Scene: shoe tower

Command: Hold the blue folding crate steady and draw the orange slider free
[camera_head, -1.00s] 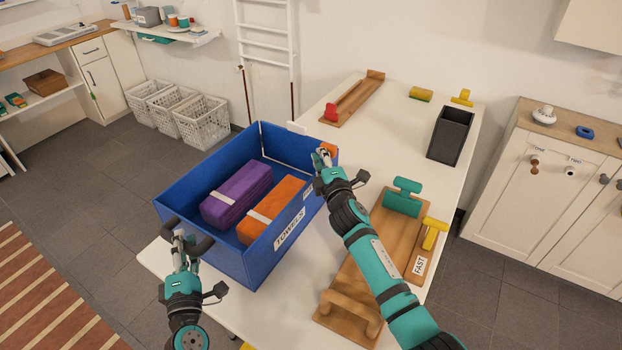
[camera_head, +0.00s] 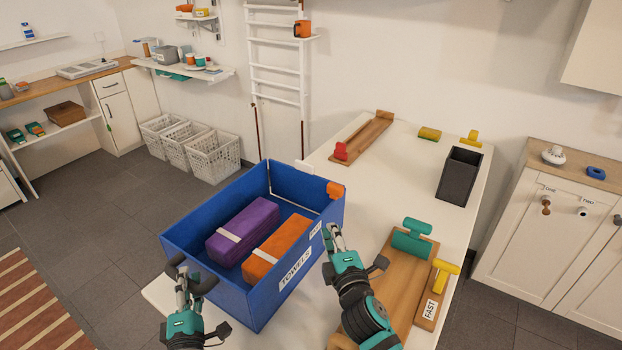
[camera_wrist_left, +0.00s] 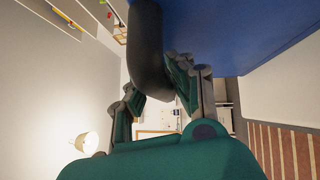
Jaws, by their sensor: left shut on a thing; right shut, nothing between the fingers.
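The blue folding crate (camera_head: 215,295) stands on the white table with a purple towel bundle (camera_head: 240,228) and an orange one (camera_head: 276,250) inside. The orange slider (camera_head: 336,190) sits at the top of its right-hand wall, near the far corner. My left gripper (camera_head: 182,274) is shut on the black handle (camera_head: 206,284) at the crate's near left end. In the left wrist view the handle (camera_wrist_left: 148,50) passes between the fingers, beside the blue wall (camera_wrist_left: 240,30). My right gripper (camera_head: 332,238) is shut and empty, outside the right-hand wall, apart from the slider.
A wooden board with a teal roller (camera_head: 411,238) and a yellow piece (camera_head: 445,272) lies right of my right arm. A black bin (camera_head: 459,175) and a long wooden tray with a red block (camera_head: 340,151) stand farther back. The table between them is clear.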

